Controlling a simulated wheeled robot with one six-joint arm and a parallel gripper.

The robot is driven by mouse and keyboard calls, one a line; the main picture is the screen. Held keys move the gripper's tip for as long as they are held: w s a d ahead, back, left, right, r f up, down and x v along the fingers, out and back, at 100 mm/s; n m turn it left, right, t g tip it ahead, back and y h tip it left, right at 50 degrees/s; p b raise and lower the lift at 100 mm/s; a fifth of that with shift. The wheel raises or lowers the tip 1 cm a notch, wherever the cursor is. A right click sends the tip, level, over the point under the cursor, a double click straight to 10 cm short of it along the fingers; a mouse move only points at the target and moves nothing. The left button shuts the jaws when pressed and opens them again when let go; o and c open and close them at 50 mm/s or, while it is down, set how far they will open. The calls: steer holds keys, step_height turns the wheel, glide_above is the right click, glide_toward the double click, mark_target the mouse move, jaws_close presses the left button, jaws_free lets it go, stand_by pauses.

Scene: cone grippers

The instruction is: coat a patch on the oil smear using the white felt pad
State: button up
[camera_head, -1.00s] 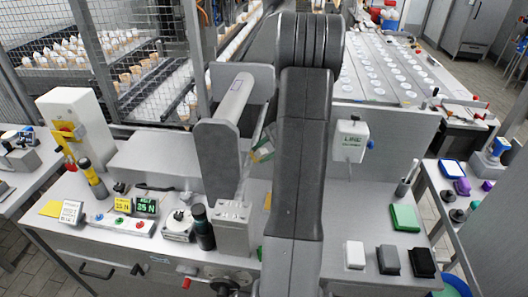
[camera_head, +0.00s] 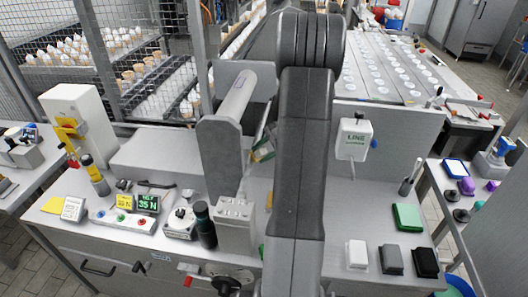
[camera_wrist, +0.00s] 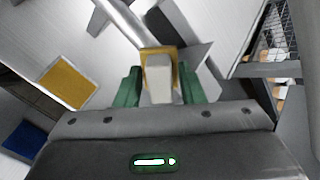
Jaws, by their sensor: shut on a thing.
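In the wrist view my gripper (camera_wrist: 160,80) has its green fingers on either side of a pale grey block with a tan-yellow plate (camera_wrist: 177,55) behind it, and is shut on it. I cannot tell whether this is the white felt pad. In the head view the gripper (camera_head: 262,150) is mostly hidden behind my arm, above the bench. A white block (camera_head: 357,254) lies at the bench front, left of a grey block (camera_head: 391,259) and a black block (camera_head: 425,262). I cannot make out the oil smear. An orange-yellow square (camera_wrist: 67,83) lies left in the wrist view.
A blue square (camera_wrist: 24,139) is at the wrist view's lower left. On the bench (camera_head: 345,205) stand a green pad (camera_head: 408,217), a dark cylinder (camera_head: 203,224) and a grey block (camera_head: 235,225). A white wall box (camera_head: 353,139) is behind. Mesh fencing (camera_head: 150,60) stands behind the left side.

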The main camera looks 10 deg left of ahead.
steer(key=shift+a+f, duration=0.25)
steer(key=shift+f, duration=0.05)
steer(key=shift+w+p, duration=0.4)
steer(key=shift+w, duration=3.75)
steer(key=shift+s+b, duration=1.3)
steer(key=shift+s, duration=2.9)
steer(key=shift+r, duration=0.1)
steer(key=shift+p+v, duration=1.35)
steer(key=shift+v, duration=1.7)
